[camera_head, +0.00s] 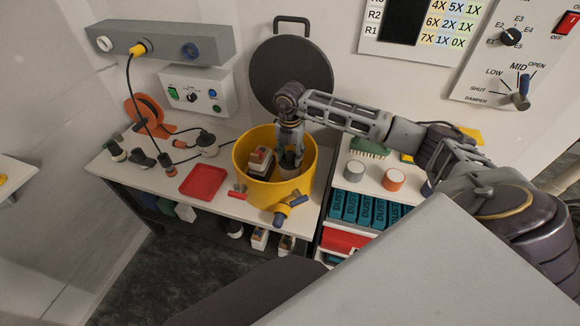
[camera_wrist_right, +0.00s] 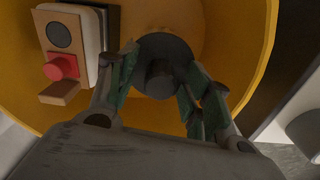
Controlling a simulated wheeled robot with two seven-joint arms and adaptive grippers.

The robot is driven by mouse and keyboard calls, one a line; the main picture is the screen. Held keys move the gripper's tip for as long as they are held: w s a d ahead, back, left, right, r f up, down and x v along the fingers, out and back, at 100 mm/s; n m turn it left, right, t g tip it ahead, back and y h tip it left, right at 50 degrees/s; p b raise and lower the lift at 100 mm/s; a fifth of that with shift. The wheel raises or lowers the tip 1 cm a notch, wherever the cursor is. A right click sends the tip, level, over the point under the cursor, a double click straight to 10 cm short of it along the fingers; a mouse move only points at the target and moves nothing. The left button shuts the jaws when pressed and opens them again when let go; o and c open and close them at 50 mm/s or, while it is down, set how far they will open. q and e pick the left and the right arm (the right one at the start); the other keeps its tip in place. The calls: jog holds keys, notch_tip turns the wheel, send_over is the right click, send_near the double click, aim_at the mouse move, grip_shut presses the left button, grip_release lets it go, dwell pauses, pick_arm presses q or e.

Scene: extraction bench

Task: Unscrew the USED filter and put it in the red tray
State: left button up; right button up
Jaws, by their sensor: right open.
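The yellow tub (camera_head: 242,172) stands on the bench, with its lid off. My right gripper (camera_head: 290,148) reaches down into it. The red tray (camera_head: 203,182) lies empty on the bench, left of the tub. My left gripper is out of view.
A boxy unit with a red knob (camera_wrist_right: 62,67) stands inside the tub, left of my fingers. A round dark lid (camera_head: 291,75) leans on the wall behind. Two round pots, one grey-topped (camera_head: 355,171) and one orange (camera_head: 394,180), stand on the right shelf.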

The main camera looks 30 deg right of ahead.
jog(key=shift+m, duration=0.8)
grip_shut()
jog(key=shift+n+b, duration=0.35)
jog(key=shift+n, duration=1.45)
grip_release()
